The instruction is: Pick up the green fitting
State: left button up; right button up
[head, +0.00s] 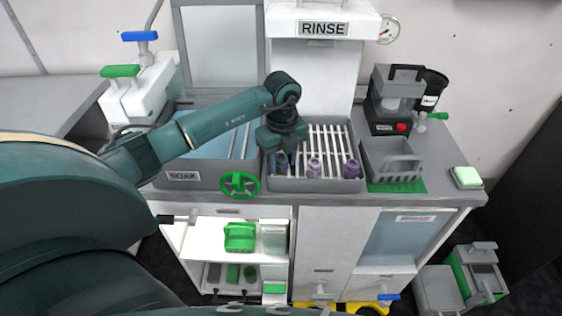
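My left gripper (284,152) points down over the left part of the slatted rinse rack (333,146). A small dark blue-green fitting (281,167) stands upright in the rack right at its fingertips. The fingers overlap it, so I cannot tell whether they are around it, touching it or shut on it. Two purple fittings, a lighter one (314,168) and a darker one (351,169), stand to its right along the rack's front. No bright green fitting shows in the rack. My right gripper is not in view.
The soak basin (212,180) is left of the rack, with a green handwheel (240,184) at its front. A grey basket (392,162) on a green mat stands right. A green object (240,236) sits on a lower shelf.

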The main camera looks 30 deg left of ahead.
pick_arm(q)
jog(key=c, duration=0.6)
jog(key=shift+c, duration=0.2)
